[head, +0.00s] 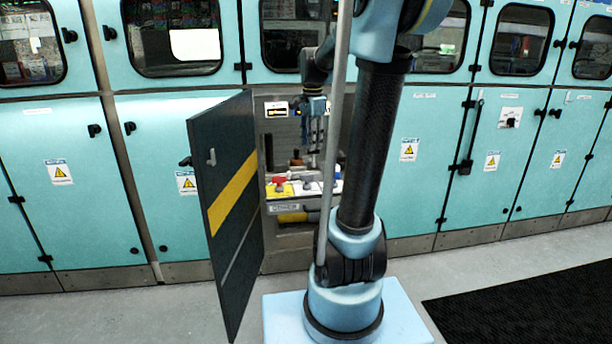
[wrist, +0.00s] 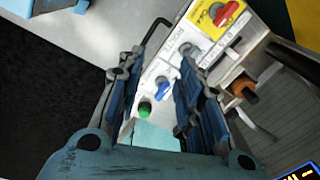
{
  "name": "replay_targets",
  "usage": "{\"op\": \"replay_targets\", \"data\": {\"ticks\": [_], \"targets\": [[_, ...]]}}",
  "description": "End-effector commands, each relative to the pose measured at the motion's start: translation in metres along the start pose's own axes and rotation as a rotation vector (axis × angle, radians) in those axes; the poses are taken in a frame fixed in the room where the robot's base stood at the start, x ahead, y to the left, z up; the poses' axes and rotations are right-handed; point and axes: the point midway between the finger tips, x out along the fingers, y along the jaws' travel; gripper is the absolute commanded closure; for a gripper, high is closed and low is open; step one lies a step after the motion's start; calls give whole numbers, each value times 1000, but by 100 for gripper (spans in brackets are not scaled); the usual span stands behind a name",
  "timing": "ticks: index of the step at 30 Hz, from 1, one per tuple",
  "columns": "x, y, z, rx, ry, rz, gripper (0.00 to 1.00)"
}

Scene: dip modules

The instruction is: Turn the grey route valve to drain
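The grey route valve looks to be the grey round knob (wrist: 189,51) on the white panel in the wrist view, near the upper end of my right finger. It also shows in the head view as a small grey knob (head: 308,183). Its printed labels are too small to read, so I cannot tell its setting. My gripper (wrist: 157,62) is open, with one finger on each side of the panel strip and nothing seen between the fingertips. In the head view my gripper (head: 313,158) hangs above the panel inside the open cabinet. I cannot tell whether a finger touches the knob.
A red knob on a yellow plate (wrist: 218,18) is beside the grey knob. A blue knob (wrist: 161,91) and a green button (wrist: 145,109) lie the other way. A brown-handled part (wrist: 243,89) is at right. The dark cabinet door (head: 229,220) stands open at left.

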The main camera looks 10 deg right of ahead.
Motion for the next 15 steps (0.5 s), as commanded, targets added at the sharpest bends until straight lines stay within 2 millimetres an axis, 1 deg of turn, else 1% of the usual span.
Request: {"op": "replay_targets", "data": {"ticks": [1,3,6,10,15], "targets": [[-2,-17,-6,54,-3,7,67],[-4,-35,-13,132,-5,16,67],[-6,-56,-21,227,-7,27,67],[-5,-75,-28,312,-8,38,67],[-3,-85,-32,358,-9,43,67]]}}
